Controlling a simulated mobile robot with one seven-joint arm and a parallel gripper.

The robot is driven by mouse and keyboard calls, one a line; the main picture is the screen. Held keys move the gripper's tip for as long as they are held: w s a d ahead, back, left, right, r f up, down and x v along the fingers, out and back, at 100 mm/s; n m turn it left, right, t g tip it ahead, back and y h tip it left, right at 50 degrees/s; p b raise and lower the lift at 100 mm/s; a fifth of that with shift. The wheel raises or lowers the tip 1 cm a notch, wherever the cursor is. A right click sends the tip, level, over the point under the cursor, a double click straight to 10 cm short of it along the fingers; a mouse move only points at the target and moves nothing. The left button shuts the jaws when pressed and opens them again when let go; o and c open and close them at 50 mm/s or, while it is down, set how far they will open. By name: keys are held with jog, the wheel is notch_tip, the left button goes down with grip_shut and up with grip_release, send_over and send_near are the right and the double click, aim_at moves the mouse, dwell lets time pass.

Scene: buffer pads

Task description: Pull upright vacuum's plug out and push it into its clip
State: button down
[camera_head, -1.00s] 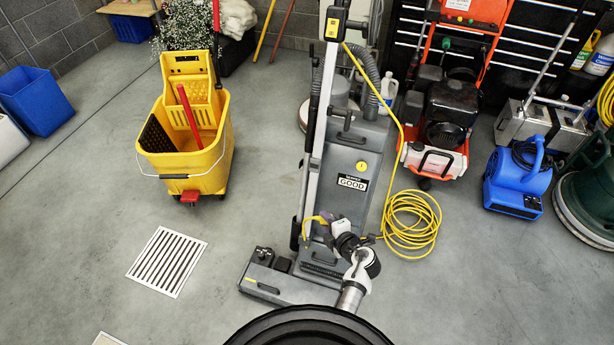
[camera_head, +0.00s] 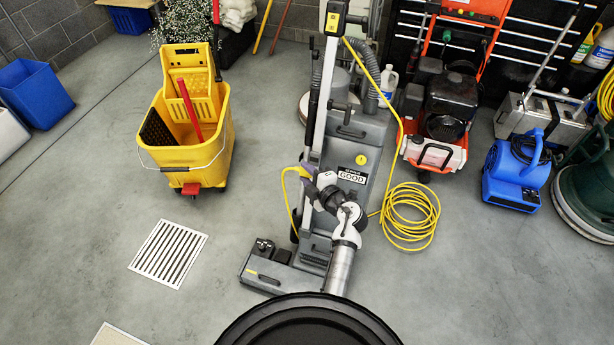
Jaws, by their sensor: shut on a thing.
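The upright vacuum (camera_head: 358,140) stands in the middle, a grey body with a "GOOD" label and a tall handle. Its yellow cord (camera_head: 391,95) runs down from the handle to a coil on the floor. A short yellow cord loop (camera_head: 289,188) arches at the vacuum's left side, up to my gripper. My gripper (camera_head: 308,178) is in front of the vacuum's lower body, shut on what appears to be the plug at the loop's top. The fingers and wrist mostly hide the plug. I cannot make out the clip. A small dark box (camera_head: 262,248) sits on the vacuum's floor head.
The yellow cord coil (camera_head: 410,216) lies on the floor right of the vacuum. A yellow mop bucket (camera_head: 190,150) stands left, a red pressure washer (camera_head: 445,130) and a blue blower (camera_head: 515,175) right. Floor around the drain grate (camera_head: 168,254) is clear.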

jog(key=shift+w+d+f+b, duration=0.25)
jog(key=shift+w+f+b, duration=0.05)
jog(key=shift+w+b, duration=0.5)
jog(key=shift+w+d+f+b, duration=0.25)
jog(key=shift+w+f+b, duration=0.05)
jog(key=shift+w+b, duration=0.5)
jog(key=shift+w+d+f+b, duration=0.3)
jog(key=shift+w+b, duration=0.4)
jog(key=shift+b, duration=0.2)
jog(key=shift+r+p, duration=0.1)
jog(key=shift+p, duration=1.7)
jog(key=shift+w+d+f, duration=0.15)
jog(key=shift+w+f, duration=0.15)
jog(key=shift+w, duration=0.25)
dwell(0.4)
jog(key=c, duration=0.9)
grip_release()
jog(key=b+v, duration=0.1)
jog(key=v, duration=1.2)
jog(key=shift+s+d+r, duration=0.1)
jog(key=shift+s+d, duration=0.1)
jog(key=shift+s, duration=0.15)
